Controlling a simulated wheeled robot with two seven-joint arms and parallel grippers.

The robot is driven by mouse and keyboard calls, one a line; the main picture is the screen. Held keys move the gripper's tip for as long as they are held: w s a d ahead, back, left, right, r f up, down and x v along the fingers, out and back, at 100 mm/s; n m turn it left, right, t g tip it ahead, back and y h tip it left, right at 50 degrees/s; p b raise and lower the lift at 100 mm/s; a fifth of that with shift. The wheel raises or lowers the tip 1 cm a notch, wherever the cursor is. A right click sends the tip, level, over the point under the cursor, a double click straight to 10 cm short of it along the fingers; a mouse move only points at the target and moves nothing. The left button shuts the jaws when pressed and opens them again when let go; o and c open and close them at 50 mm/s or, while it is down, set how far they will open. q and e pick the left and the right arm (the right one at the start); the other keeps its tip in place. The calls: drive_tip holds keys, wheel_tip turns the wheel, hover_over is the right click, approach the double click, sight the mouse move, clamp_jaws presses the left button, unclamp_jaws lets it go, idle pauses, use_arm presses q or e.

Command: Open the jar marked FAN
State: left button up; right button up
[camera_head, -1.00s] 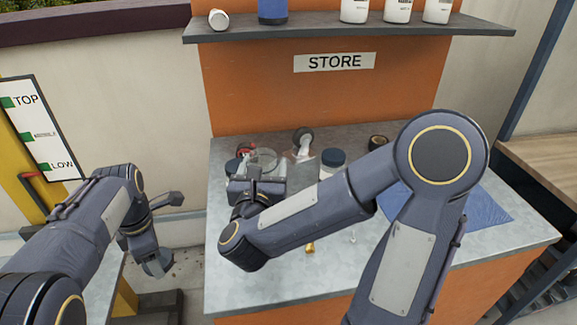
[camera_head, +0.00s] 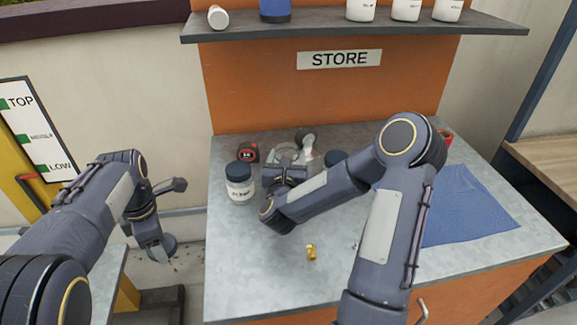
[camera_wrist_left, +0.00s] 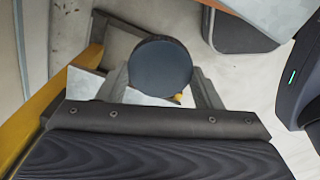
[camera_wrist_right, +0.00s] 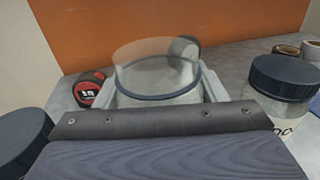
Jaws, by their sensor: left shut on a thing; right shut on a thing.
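My right gripper (camera_head: 287,172) is shut on a clear, lidless jar (camera_wrist_right: 155,85) at the back left of the counter. In the right wrist view the jar stands between the fingers, with a dark ring around it. Its label is not visible. My left gripper (camera_head: 157,232) is shut on a dark round lid (camera_wrist_left: 160,65), off the counter's left side. A dark-lidded jar (camera_head: 239,184) stands left of my right gripper, its label too small to read. Another dark-lidded jar (camera_wrist_right: 285,80) stands right of the clear jar, partly hidden by my arm in the head view.
The grey counter (camera_head: 240,265) is clear at the front left. A red tape measure (camera_head: 248,152) and a roll (camera_head: 306,138) lie at the back. A small gold object (camera_head: 311,252) lies near the front; a blue mat (camera_head: 465,205) lies right. A shelf (camera_head: 300,30) holds several containers.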

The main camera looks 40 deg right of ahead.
drive_tip(key=shift+d+f, duration=0.2)
drive_tip(key=shift+f, duration=0.1)
drive_tip(key=shift+w+d+f, duration=0.1)
drive_tip(key=shift+w+f, duration=0.05)
drive_tip(key=shift+f, duration=1.55)
drive_tip(key=shift+f, duration=0.15)
drive_tip(key=o, duration=1.9)
